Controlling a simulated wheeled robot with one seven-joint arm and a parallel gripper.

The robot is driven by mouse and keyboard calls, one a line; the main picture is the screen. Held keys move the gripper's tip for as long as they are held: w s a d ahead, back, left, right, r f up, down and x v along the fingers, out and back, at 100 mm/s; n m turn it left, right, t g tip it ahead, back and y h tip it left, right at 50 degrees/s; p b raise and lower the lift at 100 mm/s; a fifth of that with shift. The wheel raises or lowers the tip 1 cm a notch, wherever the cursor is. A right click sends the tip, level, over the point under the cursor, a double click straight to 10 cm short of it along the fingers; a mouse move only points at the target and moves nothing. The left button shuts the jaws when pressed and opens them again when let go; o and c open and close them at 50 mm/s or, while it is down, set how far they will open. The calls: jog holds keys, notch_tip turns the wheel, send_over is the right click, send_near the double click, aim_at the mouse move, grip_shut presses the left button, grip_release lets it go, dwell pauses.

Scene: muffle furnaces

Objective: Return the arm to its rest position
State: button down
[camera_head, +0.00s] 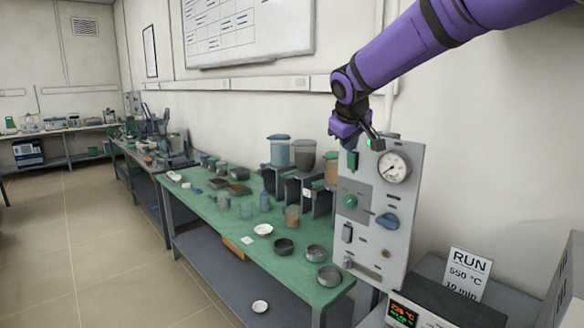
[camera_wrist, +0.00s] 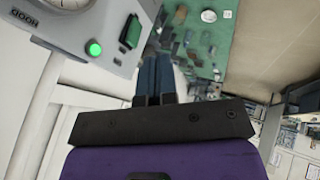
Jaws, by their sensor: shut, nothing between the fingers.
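My purple arm reaches in from the upper right of the head view. My gripper (camera_head: 372,138) is at the top left of a grey control panel (camera_head: 375,215), in front of it or close to it; I cannot tell whether they touch. In the wrist view my gripper (camera_wrist: 155,62) has its two dark fingers side by side, shut and empty. The panel (camera_wrist: 85,38) shows there at the upper left, with a lit green button (camera_wrist: 94,48) and a green rocker switch (camera_wrist: 130,32).
A green-topped bench (camera_head: 215,205) with bowls, jars and hoppers runs left of the panel. A sign reading RUN 550 °C 10 min (camera_head: 466,272) stands at the lower right, by a lit display (camera_head: 403,314). Open floor (camera_head: 90,240) lies at the left.

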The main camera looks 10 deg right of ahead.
jog(key=s+d+m+g+y, duration=0.15)
jog(key=s+d, duration=0.25)
jog(key=s, duration=1.1)
jog(key=s+d+m, duration=0.3)
jog(key=s+d, duration=0.1)
jog(key=s, duration=1)
jog(key=s+f+m, duration=0.1)
jog(key=s+f, duration=0.3)
jog(key=s, duration=0.6)
jog(key=shift+s+a+f+y, duration=0.2)
jog(key=shift+s+a+y, duration=0.1)
jog(key=shift+y, duration=0.05)
